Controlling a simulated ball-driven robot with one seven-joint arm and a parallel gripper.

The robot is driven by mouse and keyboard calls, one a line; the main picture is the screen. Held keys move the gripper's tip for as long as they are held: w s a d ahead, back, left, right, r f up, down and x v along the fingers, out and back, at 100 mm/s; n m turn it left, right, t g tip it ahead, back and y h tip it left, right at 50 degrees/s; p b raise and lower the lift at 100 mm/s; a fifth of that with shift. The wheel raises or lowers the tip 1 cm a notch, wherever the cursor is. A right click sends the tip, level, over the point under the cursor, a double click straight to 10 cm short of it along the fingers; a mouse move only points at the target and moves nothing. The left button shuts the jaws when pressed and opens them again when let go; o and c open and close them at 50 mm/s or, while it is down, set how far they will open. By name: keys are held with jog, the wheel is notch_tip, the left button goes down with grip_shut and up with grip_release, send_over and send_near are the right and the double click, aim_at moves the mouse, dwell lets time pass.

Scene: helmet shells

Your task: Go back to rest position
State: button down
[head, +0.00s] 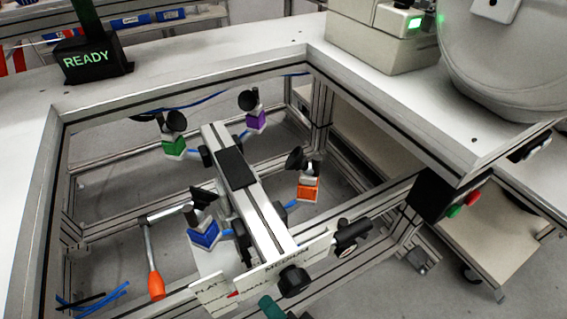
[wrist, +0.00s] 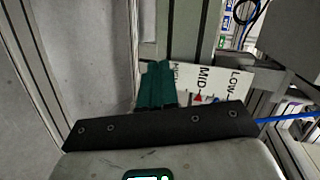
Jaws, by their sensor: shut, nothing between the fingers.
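My gripper shows in the wrist view as two teal fingers (wrist: 157,85) side by side, shut with nothing between them. Just right of them in that view are white label plates (wrist: 205,82) reading MID and LOW; I cannot tell whether the fingers touch them. In the head view the teal fingertips (head: 272,306) show at the bottom edge, close below the label plates (head: 262,281) at the near end of the fixture's rail. The rest of my gripper is out of the head view.
The fixture's rail (head: 262,214) carries blue (head: 204,235), orange (head: 308,189), green (head: 174,146) and purple (head: 256,121) clamp blocks. An orange-handled lever (head: 156,285) stands left. A button box (head: 447,200) is right. A READY display (head: 88,60) stands on the white bench (head: 200,62).

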jog(key=s+d+f+n+g+h, duration=0.1)
jog(key=d+f+n+g+h, duration=0.15)
jog(key=d, duration=0.65)
jog(key=s+d+f+n+g+h, duration=0.2)
jog(key=d+f+n+h, duration=0.15)
jog(key=d, duration=0.55)
jog(key=s+d+n+g+h, duration=0.1)
jog(key=s+d+g+h, duration=0.35)
jog(key=s+d, duration=0.75)
notch_tip(320, 180, up, 22)
jog(key=w+d+p, duration=0.1)
jog(key=p, duration=2)
jog(key=shift+w+y, duration=0.25)
jog(key=shift+y, duration=0.1)
